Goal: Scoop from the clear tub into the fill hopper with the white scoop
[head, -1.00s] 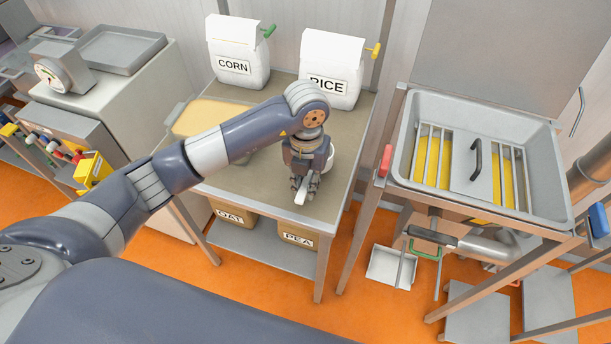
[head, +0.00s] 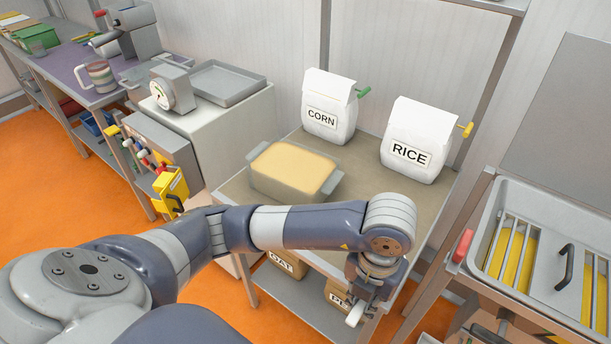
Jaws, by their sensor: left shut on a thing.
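The clear tub (head: 262,185), full of pale yellow grain, stands on the table left of the bags. The fill hopper (head: 498,215) is the steel basin at the right edge, with bars and a handled lid over yellow contents. My left gripper (head: 358,300) is at the table's front edge, right of and nearer than the tub. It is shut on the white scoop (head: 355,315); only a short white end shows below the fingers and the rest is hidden. My right gripper is not in view.
White CORN (head: 321,119) and RICE (head: 411,153) bags stand behind on the table (head: 385,185). Boxes lie on its lower shelf. A cabinet with a dial scale (head: 170,90) and grey tray (head: 228,83) stands left. The table between tub and RICE bag is clear.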

